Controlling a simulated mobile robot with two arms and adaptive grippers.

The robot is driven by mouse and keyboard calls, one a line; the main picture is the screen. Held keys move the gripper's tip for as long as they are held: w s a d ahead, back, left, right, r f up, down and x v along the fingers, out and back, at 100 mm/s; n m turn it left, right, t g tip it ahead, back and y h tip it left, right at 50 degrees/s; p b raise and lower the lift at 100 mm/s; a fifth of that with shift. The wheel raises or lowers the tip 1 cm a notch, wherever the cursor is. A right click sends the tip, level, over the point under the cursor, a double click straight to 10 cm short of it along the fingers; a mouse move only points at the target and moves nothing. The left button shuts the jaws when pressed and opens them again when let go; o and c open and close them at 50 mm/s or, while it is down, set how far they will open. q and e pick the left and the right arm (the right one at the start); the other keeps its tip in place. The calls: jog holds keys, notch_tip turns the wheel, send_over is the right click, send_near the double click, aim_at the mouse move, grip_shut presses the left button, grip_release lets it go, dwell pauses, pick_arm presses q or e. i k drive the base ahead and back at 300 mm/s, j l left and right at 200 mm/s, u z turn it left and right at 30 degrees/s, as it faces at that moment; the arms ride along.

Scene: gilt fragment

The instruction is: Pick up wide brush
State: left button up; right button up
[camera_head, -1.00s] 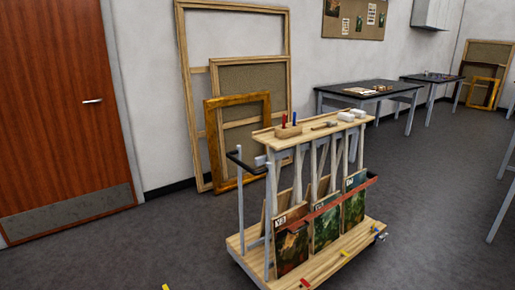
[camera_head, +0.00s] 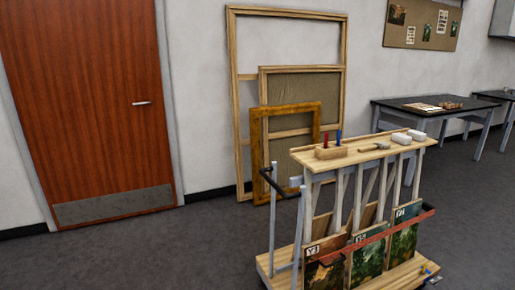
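A small tool (camera_head: 375,147) with a pale wooden handle and a greyish wider end lies flat on the wooden top of the cart. It may be the wide brush, but it is too small to tell for sure. The cart top (camera_head: 333,168) is a narrow wooden shelf at the lower right of the head view. Neither of my grippers is in view.
A wooden block (camera_head: 331,153) with red and blue upright tools and white blocks (camera_head: 402,138) share the cart top. Paintings (camera_head: 324,265) stand below. Frames (camera_head: 287,80) lean on the wall. A dark table (camera_head: 430,108) stands behind right. Floor at left is clear.

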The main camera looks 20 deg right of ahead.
aim_at(381, 145)
jog(key=l+u, duration=0.2)
jog(key=l, duration=0.55)
jog(key=i+l+u, duration=0.1)
jog(key=l+u, duration=0.15)
jog(key=l, duration=0.5)
jog(key=l+u, duration=0.2)
jog(key=l, duration=0.5)
jog(key=k+l+u, duration=0.2)
jog(key=l, duration=0.55)
